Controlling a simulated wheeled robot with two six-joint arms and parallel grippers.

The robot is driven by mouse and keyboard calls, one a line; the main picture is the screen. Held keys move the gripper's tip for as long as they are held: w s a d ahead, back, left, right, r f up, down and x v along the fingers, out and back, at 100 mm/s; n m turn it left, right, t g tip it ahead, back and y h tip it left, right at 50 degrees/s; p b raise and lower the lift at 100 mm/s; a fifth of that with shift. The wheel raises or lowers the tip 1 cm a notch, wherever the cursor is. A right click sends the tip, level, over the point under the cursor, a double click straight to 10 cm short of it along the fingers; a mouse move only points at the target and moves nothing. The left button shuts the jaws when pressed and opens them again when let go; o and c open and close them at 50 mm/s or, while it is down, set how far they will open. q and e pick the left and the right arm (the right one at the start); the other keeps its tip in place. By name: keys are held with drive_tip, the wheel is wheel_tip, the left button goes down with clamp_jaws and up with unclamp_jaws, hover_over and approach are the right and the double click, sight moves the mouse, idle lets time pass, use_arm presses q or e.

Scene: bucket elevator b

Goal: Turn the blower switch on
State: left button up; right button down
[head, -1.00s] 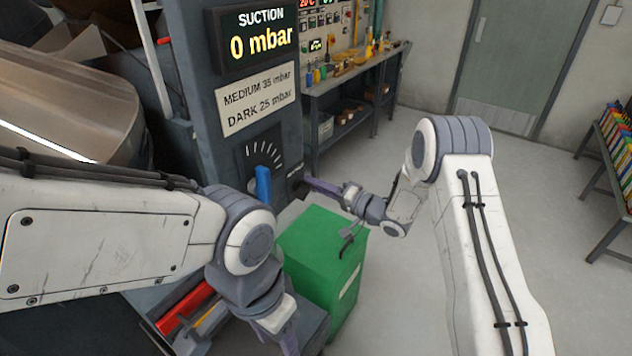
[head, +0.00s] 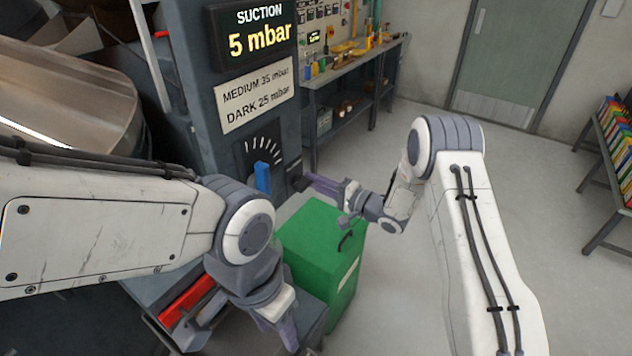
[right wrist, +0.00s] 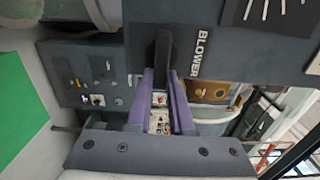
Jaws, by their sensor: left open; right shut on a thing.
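The suction display (head: 258,38) on the grey panel reads 5 mbar. The blower switch (right wrist: 163,58) is a dark lever beside the BLOWER label (right wrist: 207,48) in the right wrist view. My right gripper (right wrist: 163,85) has its purple fingers on either side of the lever and is shut on it. In the head view my right gripper (head: 308,182) reaches the panel's right edge, where the switch is mostly hidden. My left gripper (head: 290,335) is low, beside the red object, and open; its fingertips are partly cut off by the frame edge.
A blue dial pointer (head: 262,178) sits left of the switch, under a sign (head: 256,96) reading MEDIUM 35 mbar, DARK 25 mbar. A green box (head: 318,245) stands below my right gripper. A workbench (head: 350,70) stands behind.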

drive_tip(key=shift+s+a+f, duration=0.1)
drive_tip(key=c, duration=0.8)
unclamp_jaws()
drive_tip(key=b+v, duration=0.3)
drive_tip(key=v, duration=0.7)
drive_tip(key=shift+d+b, duration=0.25)
drive_tip(key=shift+b, duration=0.05)
